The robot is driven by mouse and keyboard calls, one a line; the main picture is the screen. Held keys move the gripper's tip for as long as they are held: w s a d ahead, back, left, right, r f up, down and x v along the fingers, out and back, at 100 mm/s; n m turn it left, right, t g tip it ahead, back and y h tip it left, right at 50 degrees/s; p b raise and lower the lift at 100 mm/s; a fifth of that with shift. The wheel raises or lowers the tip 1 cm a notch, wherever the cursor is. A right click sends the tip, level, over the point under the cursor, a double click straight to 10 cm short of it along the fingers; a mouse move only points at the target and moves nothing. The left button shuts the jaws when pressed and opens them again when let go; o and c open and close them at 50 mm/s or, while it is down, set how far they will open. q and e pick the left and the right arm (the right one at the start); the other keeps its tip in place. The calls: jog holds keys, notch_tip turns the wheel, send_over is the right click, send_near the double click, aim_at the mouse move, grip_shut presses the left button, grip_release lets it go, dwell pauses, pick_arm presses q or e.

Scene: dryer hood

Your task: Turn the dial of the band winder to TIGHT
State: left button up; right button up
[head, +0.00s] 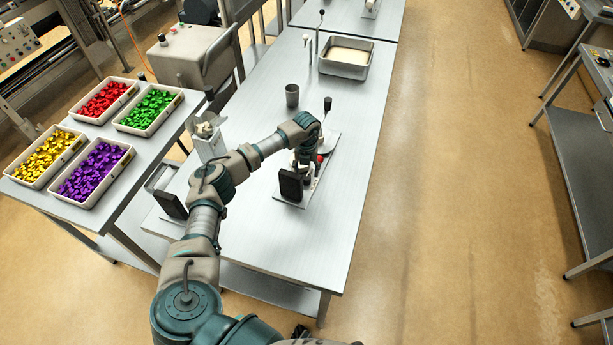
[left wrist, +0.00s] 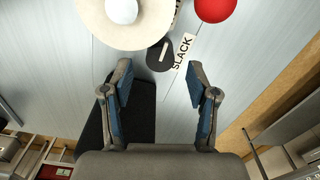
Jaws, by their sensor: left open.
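The band winder (head: 291,200) stands on the long steel table, its upper parts mostly hidden behind my left gripper (head: 308,158). In the left wrist view its dial (left wrist: 159,55) is a small dark knob with a white line. A label reading SLACK (left wrist: 181,52) lies just right of it; a second label above is cut off and unreadable. My left gripper (left wrist: 160,70) is open and empty, its two blue-padded fingers to either side of the dial's near side in the picture. I cannot tell whether they touch it. My right gripper is not seen.
A cream disc with a white knob (left wrist: 122,10) and a red ball (left wrist: 214,8) sit close to the dial. A grey cup (head: 292,95) and a metal pan (head: 346,58) stand farther back. Trays of coloured pieces (head: 147,110) fill the left table. The table's right side is clear.

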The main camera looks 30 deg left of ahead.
aim_at(306, 176)
pick_arm(q)
notch_tip(306, 176, up, 8)
jog(key=shift+f, duration=0.25)
dwell(0.4)
